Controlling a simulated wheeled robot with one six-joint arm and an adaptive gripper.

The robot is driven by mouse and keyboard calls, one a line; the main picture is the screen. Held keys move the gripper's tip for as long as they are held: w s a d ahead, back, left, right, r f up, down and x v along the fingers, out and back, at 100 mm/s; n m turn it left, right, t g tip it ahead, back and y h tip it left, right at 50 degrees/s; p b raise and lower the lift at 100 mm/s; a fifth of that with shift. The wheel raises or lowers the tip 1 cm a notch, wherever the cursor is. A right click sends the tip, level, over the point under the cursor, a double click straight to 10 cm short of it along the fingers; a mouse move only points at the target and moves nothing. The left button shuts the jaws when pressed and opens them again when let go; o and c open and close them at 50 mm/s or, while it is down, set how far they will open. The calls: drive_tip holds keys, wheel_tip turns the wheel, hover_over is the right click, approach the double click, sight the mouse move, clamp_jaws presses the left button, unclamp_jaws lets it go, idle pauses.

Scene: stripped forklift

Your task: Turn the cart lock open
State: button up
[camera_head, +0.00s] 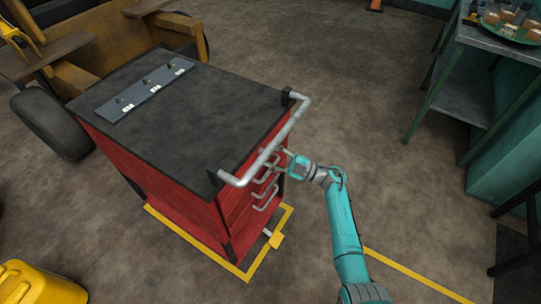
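The red tool cart (160,178) stands left of centre with a dark top. Its drawer side faces right and carries several grey drawer handles (268,197). A thick grey push bar (268,146) runs along its upper right edge. My gripper (284,157) is at the upper part of the drawer side, close to the push bar and above the drawer handles. The push bar and the wrist partly cover this area. I cannot make out the lock, its position, whether the gripper touches anything, or whether its fingers are open.
A labelled strip (145,92) with small knobs lies on the cart top. The cart stands inside a yellow floor outline (232,268). A yellow pedal-like piece (276,240) juts out low on the drawer side. A workbench (465,90) is at right; floor between is clear.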

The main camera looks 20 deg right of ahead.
drive_tip(key=n+g, duration=0.2)
drive_tip(key=n, duration=0.3)
drive_tip(key=shift+n+g+h, duration=0.6)
drive_tip(key=shift+n+h, duration=0.1)
drive_tip(key=shift+n, duration=1.4)
drive_tip(key=o, duration=1.2)
drive_tip(key=shift+c, duration=0.2)
drive_tip(key=v, duration=1.2)
drive_tip(key=shift+r, duration=0.1)
drive_tip(key=shift+a, duration=0.1)
